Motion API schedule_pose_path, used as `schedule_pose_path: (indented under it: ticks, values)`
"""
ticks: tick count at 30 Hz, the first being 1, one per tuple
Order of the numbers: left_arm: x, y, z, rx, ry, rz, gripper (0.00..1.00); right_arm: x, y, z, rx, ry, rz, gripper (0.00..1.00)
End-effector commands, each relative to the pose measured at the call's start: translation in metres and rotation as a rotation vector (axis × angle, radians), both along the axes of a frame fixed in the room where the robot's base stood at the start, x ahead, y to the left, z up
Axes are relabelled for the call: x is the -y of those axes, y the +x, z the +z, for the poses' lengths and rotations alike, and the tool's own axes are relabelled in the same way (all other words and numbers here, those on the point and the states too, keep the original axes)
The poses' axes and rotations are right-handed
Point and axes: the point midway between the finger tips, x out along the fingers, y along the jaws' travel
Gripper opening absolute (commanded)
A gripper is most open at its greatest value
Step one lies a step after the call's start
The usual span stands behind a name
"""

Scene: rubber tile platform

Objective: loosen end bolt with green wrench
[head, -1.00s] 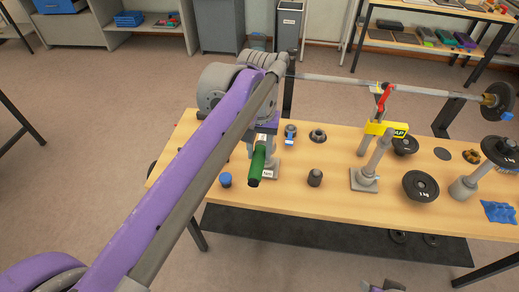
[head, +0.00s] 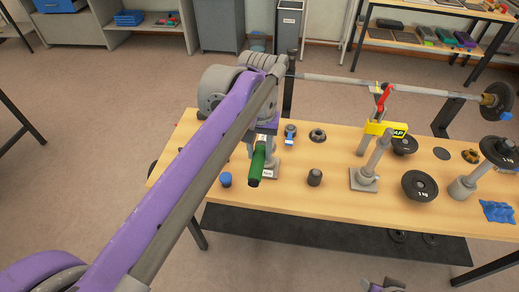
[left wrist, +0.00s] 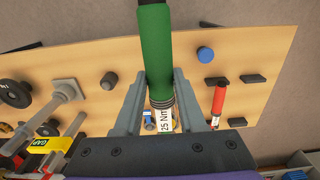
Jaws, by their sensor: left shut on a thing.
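The green wrench (head: 257,163) has a thick green handle and a white label. In the left wrist view the green wrench (left wrist: 155,45) lies between the fingers of my left gripper (left wrist: 158,78), and the label reads 25 Nm. My left gripper (head: 266,128) is shut on it over the table's left part. A long grey bar (head: 400,87) spans the table's back, with a dark plate (head: 497,98) and a blue end bolt (head: 506,116) at its right end. A grey part, perhaps my right gripper (head: 385,286), barely shows at the bottom edge.
The wooden table (head: 330,208) holds a stand with a yellow block (head: 385,129), weight discs (head: 420,187), a blue cap (head: 225,179) and a blue cloth (head: 497,212). A red-handled tool (left wrist: 218,100) is right of the wrench in the left wrist view. The table's front strip is mostly clear.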

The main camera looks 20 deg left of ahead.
Motion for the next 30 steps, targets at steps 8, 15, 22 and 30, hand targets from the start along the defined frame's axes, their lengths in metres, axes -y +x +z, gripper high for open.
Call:
schedule_pose_path:
  ticks: [8, 15, 22, 30]
  values:
    - [0.000, 0.000, -0.002, 0.000, 0.000, 0.000, 0.00, 0.000, 0.000, -0.001, -0.001, 0.000, 0.000, 0.50]
    - [0.000, 0.000, -0.008, 0.000, 0.000, 0.000, 0.00, 0.000, -0.001, -0.005, -0.002, 0.000, 0.000, 0.50]
    - [0.000, 0.000, -0.014, 0.000, 0.000, 0.000, 0.00, 0.000, -0.002, -0.007, -0.003, 0.000, 0.000, 0.50]
    - [0.000, 0.000, -0.020, 0.000, 0.000, 0.000, 0.00, 0.000, -0.002, -0.011, -0.004, 0.000, 0.000, 0.50]
